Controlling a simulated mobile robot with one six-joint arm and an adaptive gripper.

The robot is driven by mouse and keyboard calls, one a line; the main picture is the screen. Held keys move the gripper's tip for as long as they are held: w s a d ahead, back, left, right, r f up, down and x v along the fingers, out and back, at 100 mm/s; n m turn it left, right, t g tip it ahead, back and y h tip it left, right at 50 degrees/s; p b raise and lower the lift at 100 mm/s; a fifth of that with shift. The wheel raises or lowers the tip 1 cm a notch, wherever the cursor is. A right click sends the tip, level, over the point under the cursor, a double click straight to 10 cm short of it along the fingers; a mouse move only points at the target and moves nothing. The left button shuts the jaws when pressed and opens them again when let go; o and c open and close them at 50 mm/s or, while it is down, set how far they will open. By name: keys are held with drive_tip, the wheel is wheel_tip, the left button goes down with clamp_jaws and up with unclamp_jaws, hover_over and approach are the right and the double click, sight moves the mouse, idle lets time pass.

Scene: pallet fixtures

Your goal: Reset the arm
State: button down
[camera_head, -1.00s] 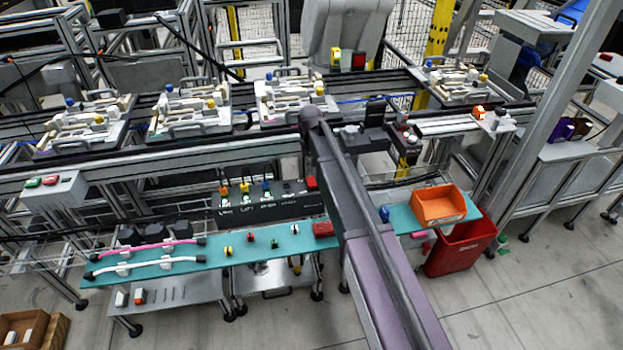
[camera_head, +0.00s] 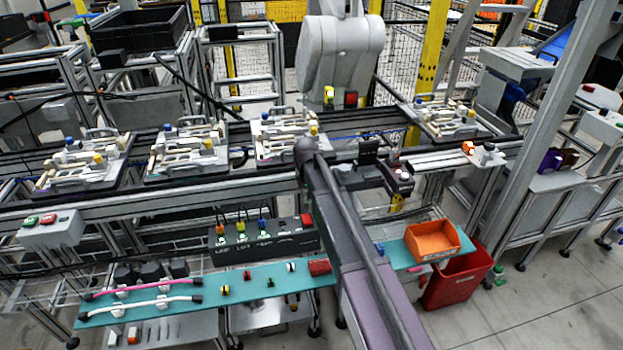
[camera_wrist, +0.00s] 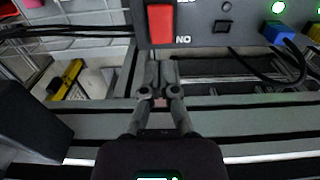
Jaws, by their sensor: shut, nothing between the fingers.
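My arm reaches from the lower right of the head view up to its elbow (camera_head: 306,148), in front of the rail, then bends right to a dark wrist (camera_head: 397,178). The fingertips cannot be made out there. In the wrist view my gripper (camera_wrist: 159,100) is shut with its fingers together and nothing between them. Beyond the fingertips is a dark panel (camera_wrist: 205,32) with a red rocker switch (camera_wrist: 160,24), a blue plug (camera_wrist: 277,33) and green lights. I cannot tell whether the fingers touch anything.
Several pallet fixtures (camera_head: 190,150) stand along the rail behind the arm. A teal shelf (camera_head: 240,308) with cables and small parts runs below. An orange bin (camera_head: 432,241) and a red bin (camera_head: 457,280) are at right. A grey post (camera_head: 545,130) rises at far right. Floor is clear at lower right.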

drive_tip(key=s+d+r+m+p, duration=0.1)
drive_tip(key=s+d+r+p, duration=0.2)
drive_tip(key=s+d, duration=0.8)
drive_tip(key=s+d+r+m+p, duration=0.2)
drive_tip(key=s+d+r+p, duration=0.2)
drive_tip(key=s+d, duration=0.7)
drive_tip(key=s, duration=0.3)
drive_tip(key=shift+s+d, duration=0.4)
drive_tip(key=shift+w, duration=0.15)
drive_tip(key=w+a+n, duration=2.1)
drive_tip(key=w+a, duration=0.1)
drive_tip(key=w, duration=0.1)
drive_tip(key=shift+w+a+r, duration=0.15)
drive_tip(key=shift+w+a, duration=0.1)
drive_tip(key=shift+w, duration=0.1)
